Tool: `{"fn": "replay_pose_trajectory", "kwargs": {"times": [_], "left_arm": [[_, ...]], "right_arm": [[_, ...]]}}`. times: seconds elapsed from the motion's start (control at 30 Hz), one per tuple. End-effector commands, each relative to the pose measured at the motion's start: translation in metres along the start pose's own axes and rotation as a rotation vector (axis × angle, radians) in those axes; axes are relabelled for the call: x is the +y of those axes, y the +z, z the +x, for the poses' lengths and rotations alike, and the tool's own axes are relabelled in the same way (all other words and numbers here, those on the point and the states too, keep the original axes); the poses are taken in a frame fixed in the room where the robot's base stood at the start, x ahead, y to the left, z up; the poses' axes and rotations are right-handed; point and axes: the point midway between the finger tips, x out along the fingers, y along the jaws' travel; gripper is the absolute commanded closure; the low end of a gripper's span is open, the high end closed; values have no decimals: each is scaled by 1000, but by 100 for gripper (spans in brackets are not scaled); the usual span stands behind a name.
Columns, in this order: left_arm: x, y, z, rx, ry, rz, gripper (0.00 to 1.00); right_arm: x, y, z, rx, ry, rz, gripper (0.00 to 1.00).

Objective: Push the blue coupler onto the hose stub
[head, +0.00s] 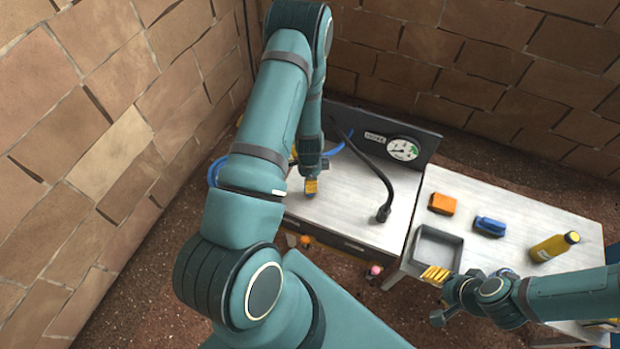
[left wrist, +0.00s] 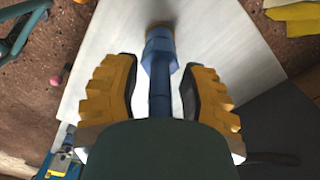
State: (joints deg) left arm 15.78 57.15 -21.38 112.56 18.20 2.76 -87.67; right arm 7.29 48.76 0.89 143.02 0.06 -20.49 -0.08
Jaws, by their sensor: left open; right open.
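A blue stepped piece (left wrist: 160,62), which looks like the coupler, lies between the fingers of my left gripper (left wrist: 160,88) in the left wrist view. Its wider part points away from the palm, and a small brownish end (left wrist: 160,28) shows beyond it. The left fingers are open, with a gap on both sides of the blue piece. In the head view my left gripper (head: 311,187) is low over the left worktop, and the blue piece there is hidden. My right gripper (head: 437,275) is open beside the grey tray. I cannot make out the hose stub for certain.
A black bent tube (head: 370,165) rises over the left worktop (head: 345,215), before a panel with a gauge (head: 403,148). The right table holds an orange block (head: 442,203), a blue block (head: 490,226), a grey tray (head: 452,238) and a yellow bottle (head: 553,247).

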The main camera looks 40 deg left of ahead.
Motion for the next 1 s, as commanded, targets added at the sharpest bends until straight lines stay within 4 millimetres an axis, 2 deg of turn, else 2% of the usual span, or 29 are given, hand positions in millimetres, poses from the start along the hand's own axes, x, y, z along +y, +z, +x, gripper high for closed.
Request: {"fn": "replay_pose_trajectory", "kwargs": {"times": [1.0], "left_arm": [[0, -1, -53, 0, -1, 0, 58]], "right_arm": [[-13, -4, -35, 0, 0, 0, 53]]}}
